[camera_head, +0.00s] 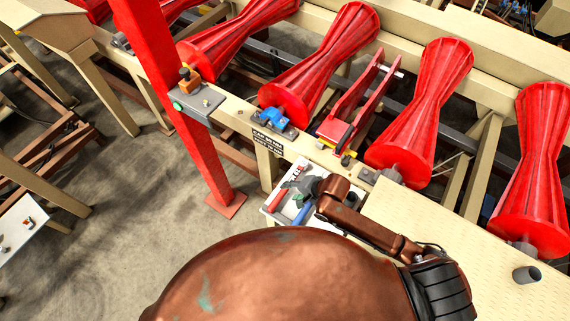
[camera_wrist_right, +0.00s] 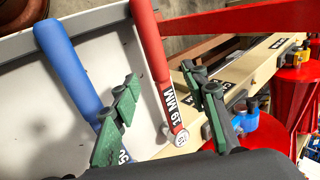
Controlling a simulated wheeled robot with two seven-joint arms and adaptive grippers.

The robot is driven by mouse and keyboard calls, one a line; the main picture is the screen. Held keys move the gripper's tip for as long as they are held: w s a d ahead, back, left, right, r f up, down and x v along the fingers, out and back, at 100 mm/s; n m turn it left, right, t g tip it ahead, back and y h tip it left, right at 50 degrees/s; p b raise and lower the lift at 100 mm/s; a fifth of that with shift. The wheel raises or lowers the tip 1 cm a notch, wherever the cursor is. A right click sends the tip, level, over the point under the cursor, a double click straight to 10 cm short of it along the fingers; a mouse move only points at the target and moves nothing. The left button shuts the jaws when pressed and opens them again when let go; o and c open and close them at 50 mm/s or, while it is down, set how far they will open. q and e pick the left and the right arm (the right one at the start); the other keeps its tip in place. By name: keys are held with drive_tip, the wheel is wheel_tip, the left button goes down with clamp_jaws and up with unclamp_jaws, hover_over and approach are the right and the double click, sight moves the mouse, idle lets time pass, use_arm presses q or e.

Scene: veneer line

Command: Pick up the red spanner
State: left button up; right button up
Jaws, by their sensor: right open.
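The red spanner (camera_head: 276,199) lies in a white tray (camera_head: 270,212) at the lower middle of the head view. In the right wrist view the red spanner (camera_wrist_right: 153,45) shows a long red handle marked "19 MM" and a round end. A blue spanner (camera_head: 302,214) lies to its right in the head view; in the wrist view the blue spanner (camera_wrist_right: 68,70) is to its left. My right gripper (camera_head: 304,188) is over the tray. In the wrist view its green fingers (camera_wrist_right: 165,108) are open, with the red spanner's end showing between them. No grip shows. My left gripper is not in view.
A beige rail (camera_head: 235,112) with red rollers (camera_head: 325,60) runs behind the tray. A red post (camera_head: 185,130) stands to its left. A tan patterned plate (camera_head: 440,240) lies right of my right arm, with a grey cup (camera_head: 526,274) on it.

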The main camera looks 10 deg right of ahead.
sight(286, 190)
drive_tip(key=shift+w+a+f, duration=0.25)
drive_tip(key=shift+w+f, duration=0.1)
drive_tip(key=shift+w, duration=0.1)
drive_tip(key=shift+s+a+f, duration=0.1)
drive_tip(key=shift+a+f, duration=0.2)
drive_tip(key=shift+f, duration=0.2)
drive_tip(key=w+f, duration=0.2)
drive_tip(key=w+f+p, duration=0.1)
drive_tip(key=f, duration=0.1)
drive_tip(key=shift+a+f, duration=0.1)
drive_tip(key=shift+a, duration=0.25)
drive_tip(key=shift+s+a+f, duration=0.15)
drive_tip(key=shift+a+f, duration=0.05)
drive_tip(key=shift+f, duration=0.05)
clamp_jaws()
